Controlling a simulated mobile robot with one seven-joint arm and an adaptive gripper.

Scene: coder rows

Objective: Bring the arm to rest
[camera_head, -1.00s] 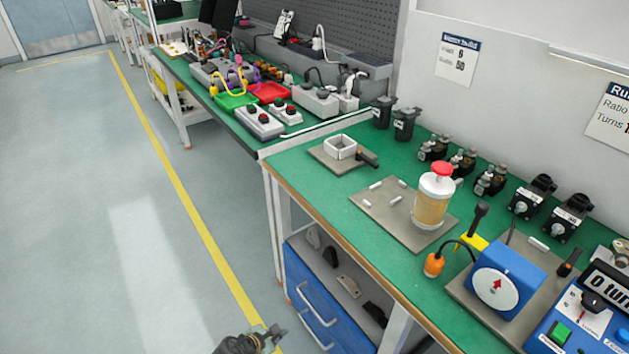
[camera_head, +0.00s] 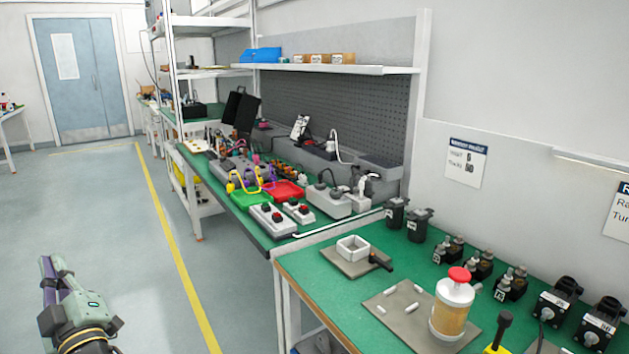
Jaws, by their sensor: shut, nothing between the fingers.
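My gripper (camera_head: 52,268) shows at the lower left of the head view, in front of the open floor. Its fingers point up and away from me and are close together, with nothing held between them. Its grey-green body (camera_head: 82,318) runs down to the bottom edge of the picture. It is apart from the benches, well to the left of them. The rest of my arm is out of view.
The near green bench (camera_head: 330,291) carries a red-capped jar (camera_head: 453,308), a white square tray (camera_head: 353,247) and several black devices. A further bench holds a green tray (camera_head: 249,201) and a red tray (camera_head: 284,190). Floor (camera_head: 105,200) left of the yellow line is clear.

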